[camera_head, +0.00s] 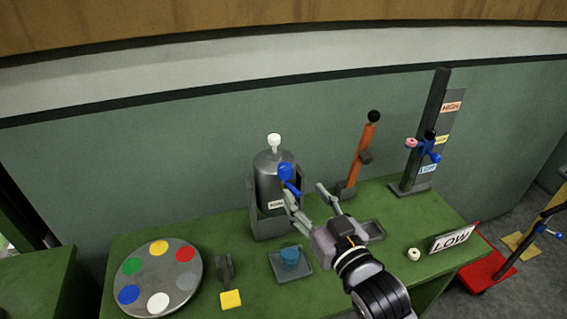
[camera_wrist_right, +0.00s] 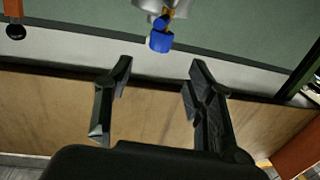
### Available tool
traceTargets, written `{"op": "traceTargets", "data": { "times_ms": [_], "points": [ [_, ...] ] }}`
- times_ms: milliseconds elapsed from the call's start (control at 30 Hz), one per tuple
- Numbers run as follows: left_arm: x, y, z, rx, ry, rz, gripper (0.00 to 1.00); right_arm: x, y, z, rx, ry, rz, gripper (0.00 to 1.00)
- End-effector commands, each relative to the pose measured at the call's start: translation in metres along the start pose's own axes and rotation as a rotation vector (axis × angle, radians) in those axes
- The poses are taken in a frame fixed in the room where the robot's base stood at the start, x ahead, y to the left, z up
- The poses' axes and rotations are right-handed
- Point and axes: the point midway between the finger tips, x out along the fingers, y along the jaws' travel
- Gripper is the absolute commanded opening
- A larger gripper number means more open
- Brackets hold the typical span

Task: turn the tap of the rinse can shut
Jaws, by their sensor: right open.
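The rinse can (camera_head: 267,172) is a grey cylinder with a white knob on top, standing in a grey holder on the green table. Its blue tap (camera_head: 286,173) sticks out at the front right of the can. My right gripper (camera_head: 305,191) is open beside and just below the tap, with no contact that I can make out. In the right wrist view, which is upside down, the blue tap (camera_wrist_right: 160,41) lies just beyond the gap between the open fingers (camera_wrist_right: 160,66). The gap is empty. My left gripper is out of view.
A palette of coloured discs (camera_head: 178,279) lies at left. An orange lever (camera_head: 362,146), a gauge post (camera_head: 437,110) and a LOW sign (camera_head: 453,240) stand to the right.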

Motion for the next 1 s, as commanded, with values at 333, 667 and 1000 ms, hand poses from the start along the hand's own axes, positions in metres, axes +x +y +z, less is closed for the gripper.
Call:
{"op": "traceTargets", "data": {
  "times_ms": [333,667,1000],
  "points": [
    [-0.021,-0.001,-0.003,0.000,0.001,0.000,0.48,0.075,0.000,-0.002,0.000,-0.002,0.000,0.49],
    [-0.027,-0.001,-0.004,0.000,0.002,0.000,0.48,0.108,0.000,0.000,0.000,-0.001,0.000,0.49],
    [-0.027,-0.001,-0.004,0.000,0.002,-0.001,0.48,0.110,0.000,0.001,0.000,-0.001,0.000,0.47]
  ]
}}
